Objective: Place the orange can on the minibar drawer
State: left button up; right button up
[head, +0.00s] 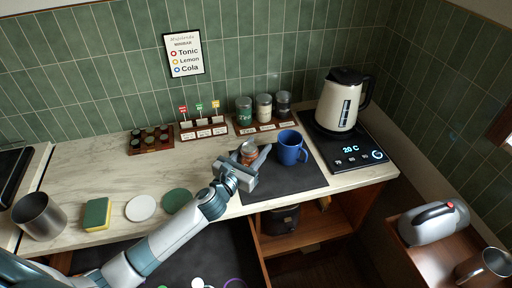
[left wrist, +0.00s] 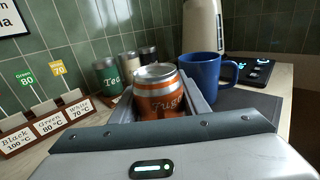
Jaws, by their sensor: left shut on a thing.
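The orange can (head: 249,153) has a silver lid and white lettering that is partly hidden. It is upright between the fingers of my left gripper (head: 256,158), at the left part of the dark counter mat. In the left wrist view the can (left wrist: 160,93) sits between both fingers, which are shut on it. I cannot tell whether its base touches the mat. No drawer is clearly marked as the minibar drawer; an open wooden compartment (head: 318,236) shows below the counter, with a dark object inside. My right gripper is not in view.
A blue mug (head: 290,148) stands just right of the can. Behind are several canisters (head: 264,107) on a wooden rack. A cream kettle (head: 342,100) stands on a black panel. A sponge (head: 97,214), coasters and a steel cup lie left. A wooden surface (head: 440,255) at right holds a white appliance.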

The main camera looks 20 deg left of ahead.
aim_at(245, 162)
pick_arm(q)
jog(key=shift+f, duration=0.1)
jog(key=o, duration=1.3)
jog(key=shift+c, duration=0.2)
jog(key=shift+r, duration=0.2)
jog(key=shift+s+f, duration=0.15)
jog(key=shift+s, duration=0.1)
jog(key=s+b, duration=0.1)
jog(key=s, duration=0.2)
jog(key=s+a+b, duration=0.1)
jog(key=s, duration=0.2)
jog(key=s+a+b, duration=0.1)
jog(key=s, duration=0.3)
jog(key=shift+s+a, duration=0.15)
jog(key=shift+s, duration=0.5)
jog(key=shift+o, duration=0.5)
